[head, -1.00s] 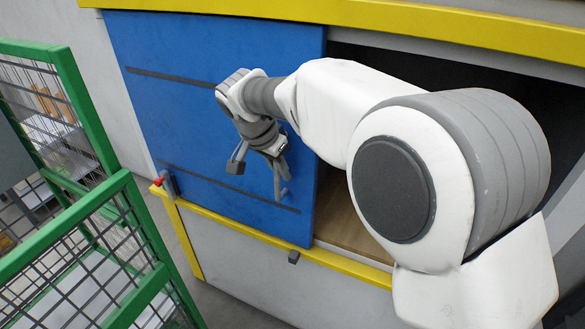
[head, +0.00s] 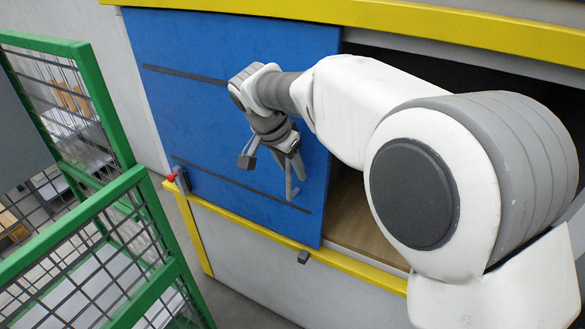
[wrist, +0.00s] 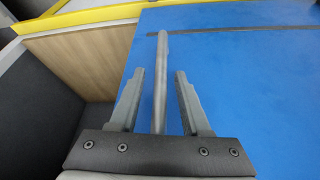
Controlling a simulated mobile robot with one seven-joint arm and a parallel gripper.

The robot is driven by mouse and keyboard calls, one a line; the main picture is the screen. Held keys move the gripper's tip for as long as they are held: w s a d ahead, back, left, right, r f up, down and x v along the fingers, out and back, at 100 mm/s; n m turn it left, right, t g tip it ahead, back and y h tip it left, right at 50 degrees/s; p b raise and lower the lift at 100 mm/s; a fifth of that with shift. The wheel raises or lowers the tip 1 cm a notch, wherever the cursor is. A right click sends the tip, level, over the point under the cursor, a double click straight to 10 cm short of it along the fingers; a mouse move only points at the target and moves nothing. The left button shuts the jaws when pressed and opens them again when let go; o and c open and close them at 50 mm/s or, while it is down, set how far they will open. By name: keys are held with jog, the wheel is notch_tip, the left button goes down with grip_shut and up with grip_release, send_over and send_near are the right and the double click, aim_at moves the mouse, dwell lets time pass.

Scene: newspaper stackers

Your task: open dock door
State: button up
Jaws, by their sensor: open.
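The dock door is a blue sliding panel (head: 190,110) at the left of the opening in the head view, and it fills the right side of the wrist view (wrist: 250,90). The door leaves a dark gap at its right. My gripper (head: 270,170) is open in front of the door, near its right edge. In the wrist view, a grey upright bar (wrist: 161,75), likely the door handle, stands between the two fingers (wrist: 160,100), with space on both sides. Whether any finger touches it cannot be told.
Yellow rails (head: 440,22) run above and below the door. A red knob (head: 171,177) sits on a latch-like piece at its lower left. A dark block (head: 303,257) sits on the lower rail. A green mesh fence (head: 90,240) stands at the left. A wooden floor (head: 362,215) shows inside the opening.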

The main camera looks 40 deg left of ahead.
jog(key=p+v, duration=0.2)
jog(key=v, duration=1.4)
jog(key=shift+r, duration=0.2)
jog(key=shift+w, duration=0.1)
jog(key=w+d+r+p, duration=0.1)
jog(key=w+d+r, duration=0.15)
jog(key=d, duration=0.75)
jog(key=w+d+r+p, duration=0.15)
jog(key=w+d, duration=0.25)
jog(key=d, duration=0.6)
jog(key=w+d+r+p, duration=0.1)
jog(key=w+d+r, duration=0.25)
jog(key=d, duration=0.65)
jog(key=s+d+f, duration=0.2)
jog(key=s+d, duration=0.1)
jog(key=d, duration=0.4)
jog(key=s+d+f+p, duration=0.1)
jog(key=s+d, duration=0.3)
jog(key=d, duration=0.4)
jog(key=s+d+f+m+t+p, duration=0.1)
jog(key=s+d+f, duration=0.2)
jog(key=d, duration=0.5)
jog(key=shift+s+f, duration=0.35)
jog(key=shift+s, duration=0.25)
jog(key=shift+a, duration=0.2)
